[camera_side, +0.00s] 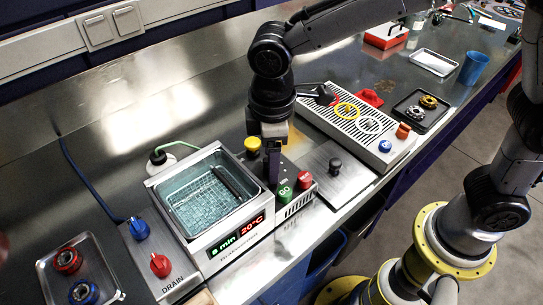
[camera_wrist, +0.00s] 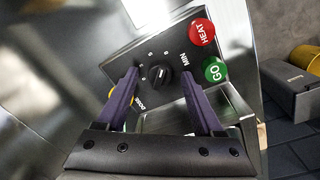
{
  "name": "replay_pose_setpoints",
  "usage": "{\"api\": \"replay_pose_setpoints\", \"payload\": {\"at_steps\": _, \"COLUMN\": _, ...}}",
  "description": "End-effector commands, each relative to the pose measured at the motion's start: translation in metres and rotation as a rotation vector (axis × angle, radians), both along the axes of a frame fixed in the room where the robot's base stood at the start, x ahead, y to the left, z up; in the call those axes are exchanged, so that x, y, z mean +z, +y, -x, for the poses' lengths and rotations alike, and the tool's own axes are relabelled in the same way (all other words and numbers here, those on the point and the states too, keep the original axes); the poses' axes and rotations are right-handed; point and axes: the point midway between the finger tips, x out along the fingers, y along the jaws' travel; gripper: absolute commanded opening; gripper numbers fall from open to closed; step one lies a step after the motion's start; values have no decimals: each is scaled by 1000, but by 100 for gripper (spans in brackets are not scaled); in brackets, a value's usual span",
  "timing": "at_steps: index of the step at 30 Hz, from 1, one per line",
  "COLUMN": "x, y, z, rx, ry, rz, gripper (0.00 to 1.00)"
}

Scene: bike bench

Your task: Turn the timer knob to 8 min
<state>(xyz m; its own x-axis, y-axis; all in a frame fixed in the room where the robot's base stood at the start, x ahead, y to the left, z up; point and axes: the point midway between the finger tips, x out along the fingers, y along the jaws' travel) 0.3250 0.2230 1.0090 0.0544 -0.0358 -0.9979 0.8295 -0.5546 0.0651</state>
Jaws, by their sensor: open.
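The timer knob (camera_wrist: 160,76) is a black round dial with a white pointer mark, on a dark panel with white numerals and a "MIN" label. In the wrist view it lies between the two purple fingers of my gripper (camera_wrist: 159,78). The fingers are apart, with a visible gap on each side of the knob. In the side view my gripper (camera_side: 272,178) points down over the control panel and hides the knob. The display (camera_side: 236,240) on the bath's front appears to read "8 min" in green and "20°C" in red.
The green GO button (camera_wrist: 215,70) and red HEAT button (camera_wrist: 202,32) sit close beside the right finger. The water bath (camera_side: 207,193) is left of the panel. A steel plate with a black knob (camera_side: 335,165) is to the right.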

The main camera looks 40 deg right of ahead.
Motion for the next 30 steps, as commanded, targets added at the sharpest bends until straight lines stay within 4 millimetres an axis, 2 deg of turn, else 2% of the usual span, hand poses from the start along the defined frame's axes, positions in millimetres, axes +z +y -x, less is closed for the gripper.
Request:
{"api": "replay_pose_setpoints", "payload": {"at_steps": 10, "x": -4, "y": 0, "z": 0, "rx": 0, "ry": 0, "rz": 0, "gripper": 68}}
{"api": "replay_pose_setpoints", "payload": {"at_steps": 21, "x": -4, "y": 0, "z": 0, "rx": 0, "ry": 0, "rz": 0, "gripper": 2}}
{"api": "replay_pose_setpoints", "payload": {"at_steps": 30, "x": -4, "y": 0, "z": 0, "rx": 63, "ry": 0, "rz": 0, "gripper": 0}}
